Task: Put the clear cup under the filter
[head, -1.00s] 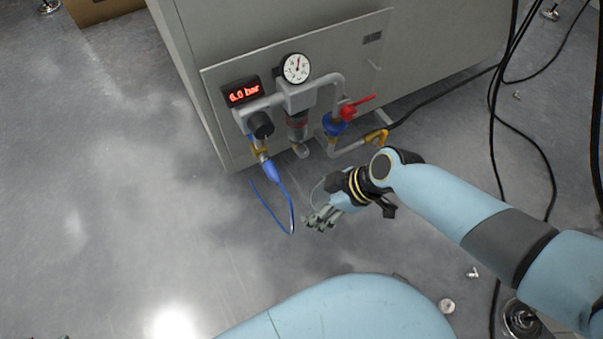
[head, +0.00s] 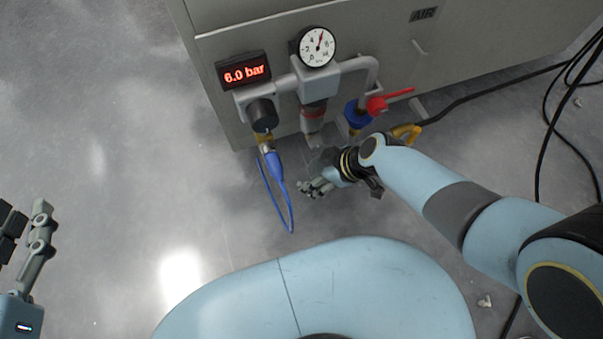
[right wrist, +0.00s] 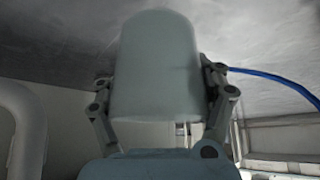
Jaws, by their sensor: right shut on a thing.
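The clear cup (right wrist: 155,70) is a pale, translucent cup. It fills the middle of the right wrist view, between the two fingers of my right gripper (right wrist: 160,95), which is shut on it. In the head view my right gripper (head: 318,182) is low in front of the cabinet, just below the filter (head: 313,112), which has a reddish ring under a grey head. The cup shows only faintly there, and I cannot tell whether it touches the filter. My left gripper (head: 22,228) is at the left edge, partly cut off, apart from the cabinet.
A round gauge (head: 318,46), a red 6.0 bar display (head: 243,71) and a valve with a red handle (head: 390,99) surround the filter. A blue hose (head: 277,185) hangs left of my right gripper. Black cables lie at the right. The left floor is clear.

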